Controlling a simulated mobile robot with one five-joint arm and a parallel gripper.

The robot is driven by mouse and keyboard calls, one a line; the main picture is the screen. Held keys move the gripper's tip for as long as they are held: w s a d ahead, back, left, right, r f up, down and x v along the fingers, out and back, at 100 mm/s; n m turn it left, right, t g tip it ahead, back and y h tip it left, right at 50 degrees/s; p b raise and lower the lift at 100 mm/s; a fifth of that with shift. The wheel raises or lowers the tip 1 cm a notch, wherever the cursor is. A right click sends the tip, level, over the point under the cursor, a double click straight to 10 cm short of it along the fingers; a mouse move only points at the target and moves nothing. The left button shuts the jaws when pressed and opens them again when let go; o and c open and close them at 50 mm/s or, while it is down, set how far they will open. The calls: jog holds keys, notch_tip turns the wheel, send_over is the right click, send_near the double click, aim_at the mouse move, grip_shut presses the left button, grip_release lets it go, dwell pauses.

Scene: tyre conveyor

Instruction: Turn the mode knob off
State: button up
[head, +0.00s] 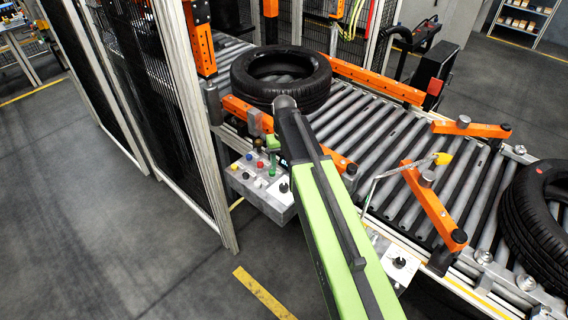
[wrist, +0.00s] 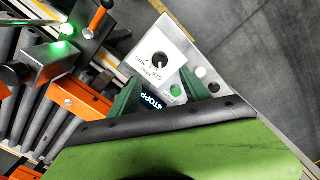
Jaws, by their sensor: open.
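The mode knob (wrist: 159,59) is a round black knob on a white label plate in the wrist view. Its label includes the word OFF, but I cannot tell which setting it points to. It appears to be the dark knob (head: 284,187) at the right of the grey control box (head: 250,180) in the head view. My gripper (wrist: 163,76) has two dark green fingers spread apart, with nothing between them. The fingers lie just below the knob in the wrist view, apart from it.
A green button (wrist: 176,90) and white and black buttons lie beside the knob plate. A tyre (head: 283,75) lies on the roller conveyor (head: 375,135) behind the box. Orange guide bars (head: 376,78) edge the rollers. A second knob panel (head: 399,263) sits lower right. Mesh fencing (head: 170,100) stands left.

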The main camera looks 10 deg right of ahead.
notch_tip(320, 180, up, 6)
jog(key=p, duration=0.4)
jog(key=s+f+b, duration=0.5)
jog(key=f+b, duration=0.5)
jog(key=f, duration=0.1)
jog(key=s+f+b, duration=0.3)
jog(key=s+b, duration=0.1)
jog(key=s, duration=0.5)
jog(key=shift+d+f+m, duration=0.15)
jog(key=shift+d+m, duration=0.15)
